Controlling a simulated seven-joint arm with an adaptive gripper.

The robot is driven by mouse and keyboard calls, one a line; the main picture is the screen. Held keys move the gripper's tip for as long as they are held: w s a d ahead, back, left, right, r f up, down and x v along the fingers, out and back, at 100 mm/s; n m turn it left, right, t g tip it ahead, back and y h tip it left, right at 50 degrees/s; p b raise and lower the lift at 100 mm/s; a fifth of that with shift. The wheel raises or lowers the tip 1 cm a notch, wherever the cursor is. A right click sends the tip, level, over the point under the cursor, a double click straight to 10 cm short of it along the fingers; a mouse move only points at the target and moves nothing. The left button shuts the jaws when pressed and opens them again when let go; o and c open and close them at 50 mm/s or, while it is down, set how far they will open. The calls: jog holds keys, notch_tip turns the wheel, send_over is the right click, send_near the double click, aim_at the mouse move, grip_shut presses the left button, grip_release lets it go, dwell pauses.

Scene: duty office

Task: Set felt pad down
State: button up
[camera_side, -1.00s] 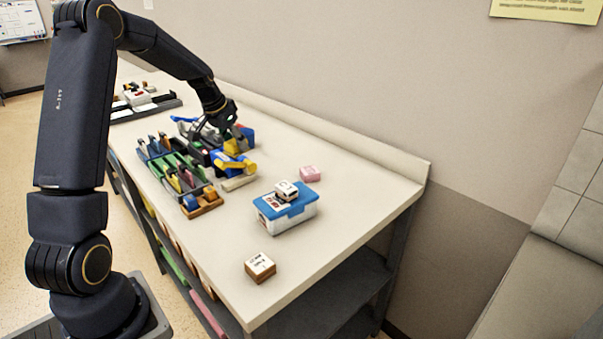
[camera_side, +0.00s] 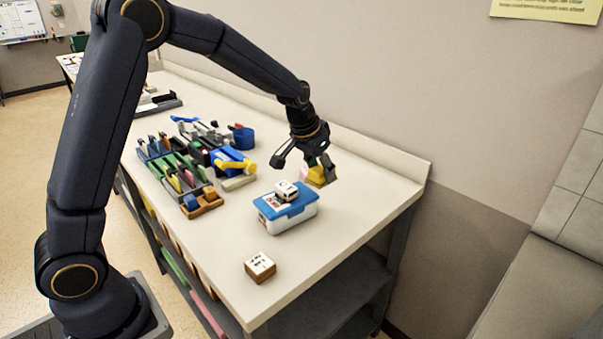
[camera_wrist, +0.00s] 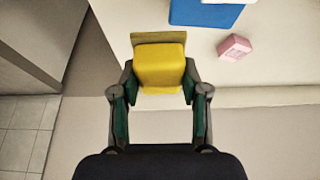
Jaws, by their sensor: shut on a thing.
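My gripper (camera_side: 308,163) is shut on a yellow block with a dull olive layer along one side, which looks like the felt pad (camera_side: 319,176). In the wrist view the felt pad (camera_wrist: 160,66) sits between the two fingers of my gripper (camera_wrist: 161,88). The side view shows it over the right part of the worktop (camera_side: 357,200), near the back wall. Whether it touches the worktop cannot be told.
A pink block (camera_wrist: 235,47) lies close by, partly hidden behind the felt pad in the side view. A brown-and-white block (camera_side: 260,267) stands near the front. Organisers (camera_side: 178,170) fill the left. The right end is clear.

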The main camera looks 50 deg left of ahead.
jog(key=w+f, duration=0.1)
jog(key=w, duration=0.1)
jog(key=w+f, duration=0.1)
jog(key=w, duration=0.1)
jog(key=w+f, duration=0.1)
jog(key=w, duration=0.2)
jog(key=shift+w+a+f, duration=0.1)
jog(key=shift+f, duration=0.15)
send_near(351, 198)
jog(key=shift+w+f, duration=0.85)
jog(key=shift+f, duration=0.05)
jog(key=shift+w+f, duration=0.15)
jog(key=shift+f, duration=0.75)
jog(key=shift+w+f, duration=0.1)
jog(key=shift+f, duration=0.8)
jog(key=o, duration=1.1)
jog(key=shift+f, duration=0.1)
jog(key=shift+c, duration=0.2)
